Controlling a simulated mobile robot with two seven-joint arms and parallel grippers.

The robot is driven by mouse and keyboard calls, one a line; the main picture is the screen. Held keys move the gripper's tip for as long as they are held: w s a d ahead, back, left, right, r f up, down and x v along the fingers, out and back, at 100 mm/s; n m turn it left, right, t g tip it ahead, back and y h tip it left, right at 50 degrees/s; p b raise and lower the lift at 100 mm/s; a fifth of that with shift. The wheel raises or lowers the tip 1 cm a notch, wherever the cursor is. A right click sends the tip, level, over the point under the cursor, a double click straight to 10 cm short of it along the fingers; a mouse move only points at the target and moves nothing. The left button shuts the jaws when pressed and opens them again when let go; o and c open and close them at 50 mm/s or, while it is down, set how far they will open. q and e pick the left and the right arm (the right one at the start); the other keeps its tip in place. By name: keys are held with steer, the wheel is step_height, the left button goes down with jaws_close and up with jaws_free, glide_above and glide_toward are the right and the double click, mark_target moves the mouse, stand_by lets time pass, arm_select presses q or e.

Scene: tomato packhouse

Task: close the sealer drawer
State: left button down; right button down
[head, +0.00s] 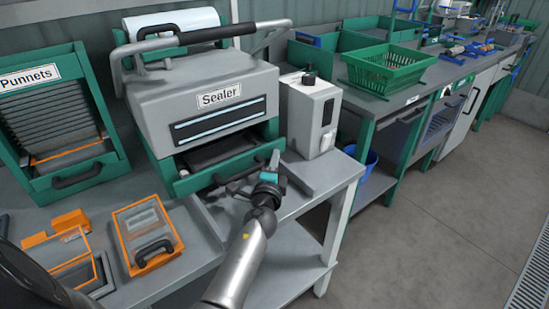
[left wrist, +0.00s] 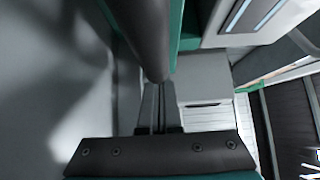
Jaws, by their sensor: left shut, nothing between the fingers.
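The grey sealer (head: 150,105) stands on the bench, labelled "Sealer". Its green-fronted drawer (head: 190,184) is pulled partly out below the slot, and I can see into its dark inside. The drawer has a dark bar handle (head: 232,179) on its front. My left gripper (head: 273,160) is shut and empty, at the right end of the drawer front. In the left wrist view, the shut fingers (left wrist: 158,105) point at the dark handle bar (left wrist: 145,35), and their tips meet it in the picture; I cannot tell whether they touch. My right gripper is not in view.
A white box unit (head: 310,115) stands just right of the sealer. A green punnet rack (head: 60,120) stands left. Orange-framed trays (head: 147,232) lie on the bench in front. A green basket (head: 388,68) sits on the bench behind right. The floor at right is clear.

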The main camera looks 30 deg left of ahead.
mark_target(268, 152)
arm_select(q)
steer(key=shift+w+a, duration=0.1)
steer(key=shift+a, duration=0.1)
steer(key=a, duration=0.1)
steer(key=w+a, duration=0.1)
steer(key=shift+a+b, duration=0.3)
steer(key=shift+b, duration=0.05)
steer(key=shift+w+a, duration=0.15)
steer(key=shift+a, duration=0.25)
steer(key=shift+r, duration=0.15)
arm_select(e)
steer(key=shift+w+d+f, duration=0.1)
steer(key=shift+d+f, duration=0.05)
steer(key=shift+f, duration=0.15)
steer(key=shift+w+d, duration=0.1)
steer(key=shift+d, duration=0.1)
